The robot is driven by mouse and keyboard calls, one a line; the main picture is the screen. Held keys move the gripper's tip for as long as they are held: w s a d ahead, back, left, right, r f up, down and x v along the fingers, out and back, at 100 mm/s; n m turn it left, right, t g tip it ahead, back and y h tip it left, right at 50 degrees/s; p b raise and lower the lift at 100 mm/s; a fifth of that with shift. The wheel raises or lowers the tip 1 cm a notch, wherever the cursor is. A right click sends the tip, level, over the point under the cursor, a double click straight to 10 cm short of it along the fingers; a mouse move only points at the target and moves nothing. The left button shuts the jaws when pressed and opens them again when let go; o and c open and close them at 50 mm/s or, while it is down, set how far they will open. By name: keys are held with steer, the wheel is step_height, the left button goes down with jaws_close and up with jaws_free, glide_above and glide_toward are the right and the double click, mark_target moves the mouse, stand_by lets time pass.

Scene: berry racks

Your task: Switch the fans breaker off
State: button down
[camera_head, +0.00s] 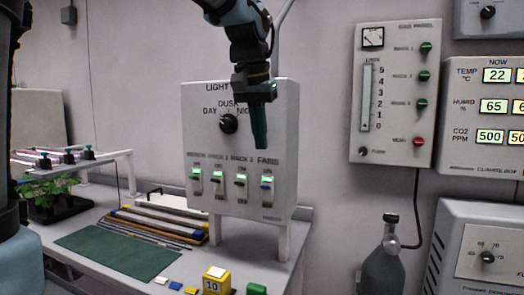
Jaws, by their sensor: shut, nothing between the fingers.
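The light panel (190,122) is a grey box on legs on the bench, with a black dial (228,124) and a row of breakers below it. The fans breaker (266,183) is the rightmost of the row, under the label FANS. Green shows near the top of its slot, with a bluish part beside it; its exact lever position is too small to tell. My gripper (259,146) points down in front of the panel, its green fingers shut and empty. Its tips appear just above the FANS label, apart from the breaker in the picture. The fingers cover part of the panel's right side.
The other breakers (215,183) sit close to the left. A yellow block marked 10 (215,280) and a green block (256,289) stand at the bench front. A green mat (118,250) lies left. A valve panel (395,95) hangs on the right wall, above a grey bottle (384,268).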

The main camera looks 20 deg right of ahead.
mark_target(264, 185)
steer(key=p+x, duration=0.1)
steer(key=x, duration=0.8)
steer(key=shift+a, duration=0.1)
